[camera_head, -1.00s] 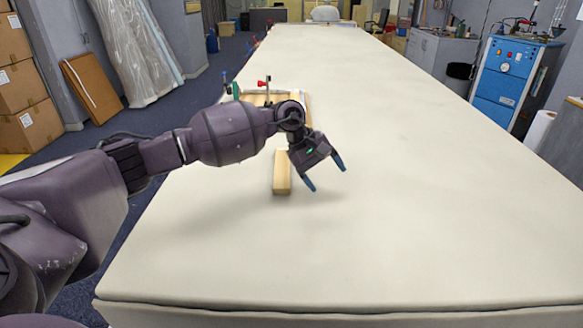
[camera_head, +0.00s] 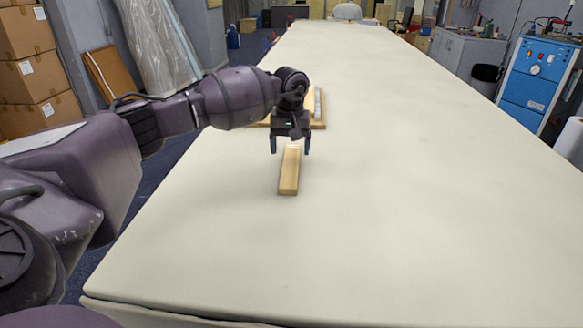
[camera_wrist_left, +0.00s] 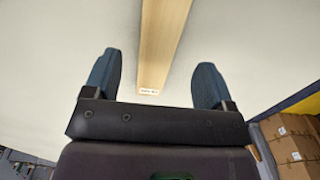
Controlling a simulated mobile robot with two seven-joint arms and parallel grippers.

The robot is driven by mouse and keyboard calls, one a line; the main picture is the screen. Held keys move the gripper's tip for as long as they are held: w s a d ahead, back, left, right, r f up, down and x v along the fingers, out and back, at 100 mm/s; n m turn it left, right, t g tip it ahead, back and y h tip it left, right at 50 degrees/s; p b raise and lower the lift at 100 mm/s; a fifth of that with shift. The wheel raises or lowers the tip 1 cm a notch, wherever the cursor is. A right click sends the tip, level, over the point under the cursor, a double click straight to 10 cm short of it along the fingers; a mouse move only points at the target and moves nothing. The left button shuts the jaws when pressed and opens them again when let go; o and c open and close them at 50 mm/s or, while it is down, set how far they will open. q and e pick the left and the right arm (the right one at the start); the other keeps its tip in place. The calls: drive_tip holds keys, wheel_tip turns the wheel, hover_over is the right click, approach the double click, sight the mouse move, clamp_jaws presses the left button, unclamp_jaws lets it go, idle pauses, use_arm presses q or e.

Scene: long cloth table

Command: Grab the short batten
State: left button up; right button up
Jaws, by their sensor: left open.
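The short batten (camera_head: 289,175) is a pale wooden bar lying on the cloth table, its near end toward me. My left gripper (camera_head: 290,150) is open, above the far end of the batten, with one finger to each side of it. In the left wrist view the batten (camera_wrist_left: 160,45) runs between the two open fingers (camera_wrist_left: 155,85), apart from both, with a small white label at its end. I cannot tell how high the fingertips are above the cloth. My right gripper is not in view.
The long cloth table (camera_head: 420,190) is clear to the right and in front. Behind my left gripper, a wooden board or tray (camera_head: 319,120) is partly hidden by the arm. Cardboard boxes (camera_head: 35,65) stand on the left, and a blue cabinet (camera_head: 530,85) on the right.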

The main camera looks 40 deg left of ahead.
sight(291, 163)
use_arm(q)
drive_tip(key=shift+w+a+f, duration=0.1)
drive_tip(key=shift+f, duration=1.2)
drive_tip(key=shift+w+f, duration=0.1)
drive_tip(key=shift+f, duration=1.2)
drive_tip(key=shift+c, duration=0.4)
drive_tip(key=c, duration=1)
